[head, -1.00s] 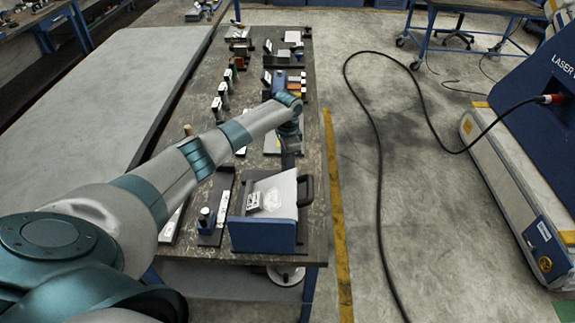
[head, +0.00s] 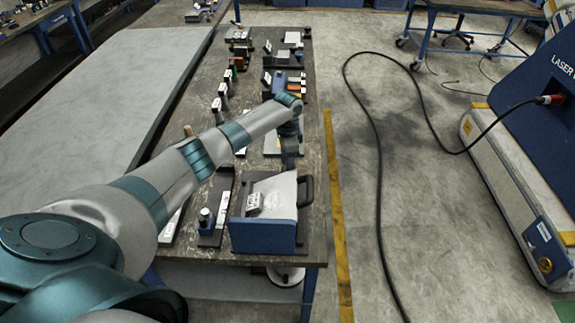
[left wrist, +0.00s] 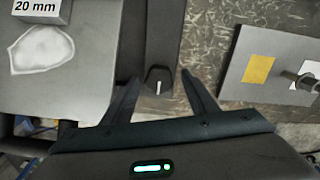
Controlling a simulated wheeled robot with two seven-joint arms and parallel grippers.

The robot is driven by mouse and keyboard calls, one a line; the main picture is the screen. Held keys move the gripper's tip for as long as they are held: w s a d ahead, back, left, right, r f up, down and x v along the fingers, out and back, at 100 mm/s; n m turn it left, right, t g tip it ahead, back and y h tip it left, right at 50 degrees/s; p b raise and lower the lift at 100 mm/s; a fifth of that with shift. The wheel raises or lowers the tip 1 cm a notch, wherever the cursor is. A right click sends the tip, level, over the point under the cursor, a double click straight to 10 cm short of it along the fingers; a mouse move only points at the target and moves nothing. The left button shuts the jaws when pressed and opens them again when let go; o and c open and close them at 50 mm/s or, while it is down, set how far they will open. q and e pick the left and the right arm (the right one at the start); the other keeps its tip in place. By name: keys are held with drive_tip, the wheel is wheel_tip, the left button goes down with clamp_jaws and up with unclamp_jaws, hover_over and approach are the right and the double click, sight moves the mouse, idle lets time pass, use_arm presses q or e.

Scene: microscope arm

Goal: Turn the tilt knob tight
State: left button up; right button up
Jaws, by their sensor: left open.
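A small dark knob with a white line on it (left wrist: 158,80) shows in the left wrist view, at the end of a dark bar (left wrist: 160,30). My left gripper (left wrist: 158,78) is open, with one finger on each side of the knob and a gap on both sides. I cannot tell how far the fingertips are above or below the knob. In the head view, my left arm reaches over the bench, and the dark gripper part (head: 289,150) points down beyond the sloped plate. The knob cannot be made out there. My right gripper is not in view.
A blue box with a sloped grey plate (head: 280,190) and black handle stands at the bench's near end. A block marked 20 mm (left wrist: 42,9) lies on the plate. A flat plate with a yellow label (left wrist: 258,70) is on the other side. Several small items line the bench.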

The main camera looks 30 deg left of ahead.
use_arm(q)
drive_tip(key=shift+r, duration=0.6)
wheel_tip(320, 180, up, 16)
drive_tip(key=b, duration=0.5)
drive_tip(key=shift+d, duration=0.1)
